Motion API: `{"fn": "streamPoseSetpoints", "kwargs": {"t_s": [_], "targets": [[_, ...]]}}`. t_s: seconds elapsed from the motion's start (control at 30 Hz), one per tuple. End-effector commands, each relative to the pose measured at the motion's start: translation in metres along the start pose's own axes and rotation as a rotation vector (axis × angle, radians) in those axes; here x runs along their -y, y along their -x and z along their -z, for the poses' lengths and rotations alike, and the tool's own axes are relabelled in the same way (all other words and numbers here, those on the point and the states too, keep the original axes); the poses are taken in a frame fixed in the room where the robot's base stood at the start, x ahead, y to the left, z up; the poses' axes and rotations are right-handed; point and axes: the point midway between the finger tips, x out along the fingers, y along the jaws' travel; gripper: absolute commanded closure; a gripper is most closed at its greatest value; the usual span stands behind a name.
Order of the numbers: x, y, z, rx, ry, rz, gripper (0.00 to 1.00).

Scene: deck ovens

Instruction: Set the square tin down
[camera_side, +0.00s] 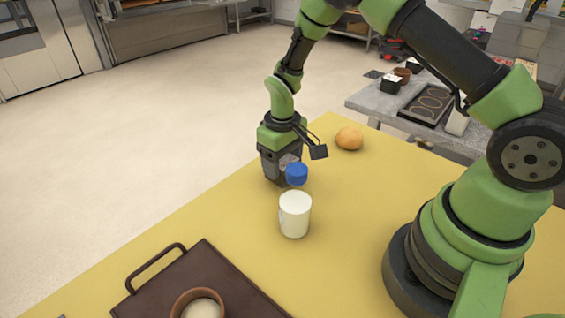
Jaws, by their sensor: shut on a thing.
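My gripper (276,178) points down over the yellow table, close to its far left edge. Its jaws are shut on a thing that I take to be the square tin. The tin's outline cannot be told apart from the dark grey gripper at this size, and whether it touches the table cannot be told.
A blue round thing (296,174) is right beside my gripper, with a white cylindrical container (295,214) nearer the camera. A round bun (349,138) lies behind to the right. A dark brown tray (233,283) with a handle holds a brown bowl (178,304). The yellow table (345,215) is clear right of the container.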

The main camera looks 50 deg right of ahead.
Motion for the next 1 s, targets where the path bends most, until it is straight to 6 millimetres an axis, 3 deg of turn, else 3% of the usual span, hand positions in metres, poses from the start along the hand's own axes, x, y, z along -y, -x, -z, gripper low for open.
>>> {"fn": "streamPoseSetpoints", "kwargs": {"t_s": [0.43, 0.47, 0.57, 0.87, 1.0], "targets": [[0.0, -0.011, 0.0, -0.001, 0.0, 0.0, 0.66], [0.0, -0.011, 0.0, 0.0, 0.0, 0.0, 0.34], [0.0, -0.011, 0.0, -0.001, 0.0, 0.0, 0.11], [0.0, -0.009, 0.0, -0.001, 0.0, 0.0, 0.11], [0.0, 0.005, 0.001, -0.005, 0.0, 0.0, 0.11]]}}
